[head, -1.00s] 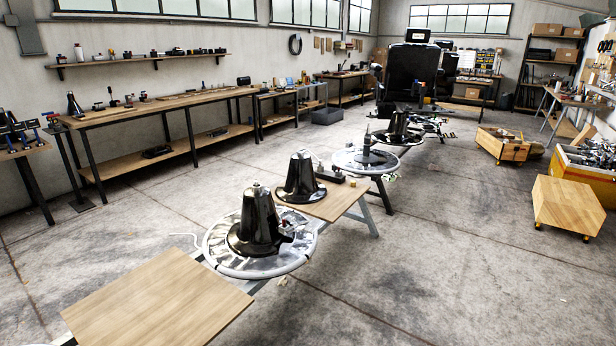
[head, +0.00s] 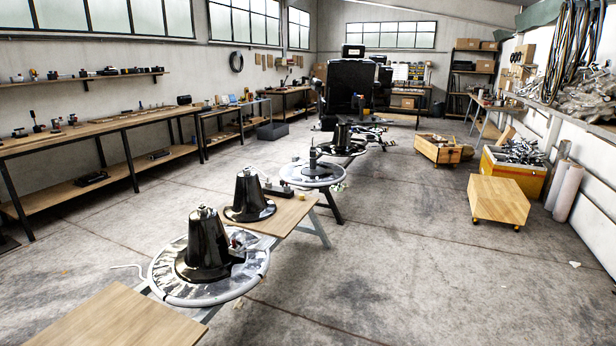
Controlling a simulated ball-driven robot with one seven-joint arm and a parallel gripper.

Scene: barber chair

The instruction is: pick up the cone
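Three dark, glossy cones stand upright in a row on low supports. The nearest cone (head: 207,248) stands on a round disc with a pale rim (head: 163,288). The second cone (head: 249,197) stands just behind it, by a wooden board (head: 290,213). The third cone (head: 342,138) is farther back, beyond another round disc (head: 312,174). I cannot tell which cone the task means. My gripper is not in view.
A wooden board (head: 110,322) lies in the left foreground. Workbenches (head: 90,137) line the left wall. A wheeled wooden box (head: 498,200) and a yellow bin (head: 515,170) stand at right. Open concrete floor (head: 400,265) lies between them and the row.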

